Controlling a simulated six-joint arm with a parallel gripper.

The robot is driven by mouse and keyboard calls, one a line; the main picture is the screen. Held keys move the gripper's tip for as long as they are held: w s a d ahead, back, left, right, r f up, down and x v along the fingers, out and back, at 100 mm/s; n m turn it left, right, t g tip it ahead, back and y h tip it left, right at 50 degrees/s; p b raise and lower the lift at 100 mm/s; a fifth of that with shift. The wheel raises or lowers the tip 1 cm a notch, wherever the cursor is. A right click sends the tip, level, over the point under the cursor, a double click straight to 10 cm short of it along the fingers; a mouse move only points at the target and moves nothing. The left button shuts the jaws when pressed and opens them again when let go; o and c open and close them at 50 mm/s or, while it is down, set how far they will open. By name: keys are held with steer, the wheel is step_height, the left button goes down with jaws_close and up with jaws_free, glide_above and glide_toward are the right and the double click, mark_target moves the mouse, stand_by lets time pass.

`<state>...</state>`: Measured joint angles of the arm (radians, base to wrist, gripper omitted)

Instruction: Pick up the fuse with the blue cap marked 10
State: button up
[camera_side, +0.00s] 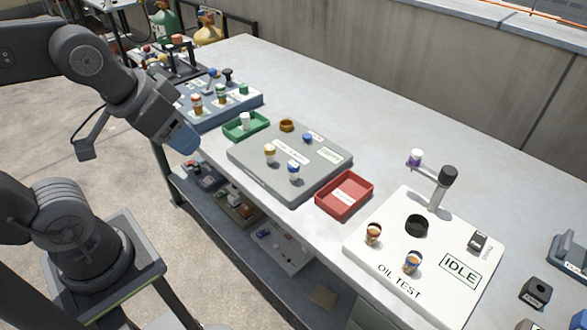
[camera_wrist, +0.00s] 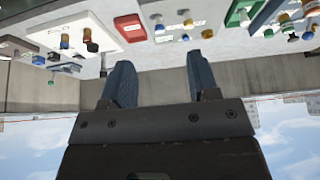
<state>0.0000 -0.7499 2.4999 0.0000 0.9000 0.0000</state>
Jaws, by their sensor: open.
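A fuse with a blue cap (camera_side: 293,168) stands upright at the front of the grey board (camera_side: 250,165); it also shows in the wrist view (camera_wrist: 158,21). A second blue-topped piece (camera_side: 308,138) sits farther back on the board. The caps' marks are too small to read, so I cannot tell which is marked 10. A fuse with a yellowish cap (camera_side: 270,153) stands beside the first. My gripper (camera_side: 182,140) is left of the table, well apart from the fuses. In the wrist view its two blue fingers (camera_wrist: 162,72) are spread with nothing between them.
A brown round piece (camera_side: 287,125) is at the board's back. A white oil test panel (camera_side: 358,243) is at right, a blue-grey panel (camera_side: 222,117) at left. The table's back is clear.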

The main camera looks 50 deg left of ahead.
steer(key=shift+o, duration=0.3)
steer(key=shift+w, duration=0.1)
steer(key=n+g+y, duration=0.2)
steer(key=n+y, duration=0.1)
steer(key=n, duration=0.6)
glide_above(294, 164)
steer(key=s+d, duration=0.4)
step_height(294, 164, down, 8)
steer(key=r, duration=0.1)
steer(key=x, duration=1.4)
steer(key=shift+s+a+f, duration=0.15)
steer(key=shift+a+f, duration=0.15)
steer(key=c, duration=1)
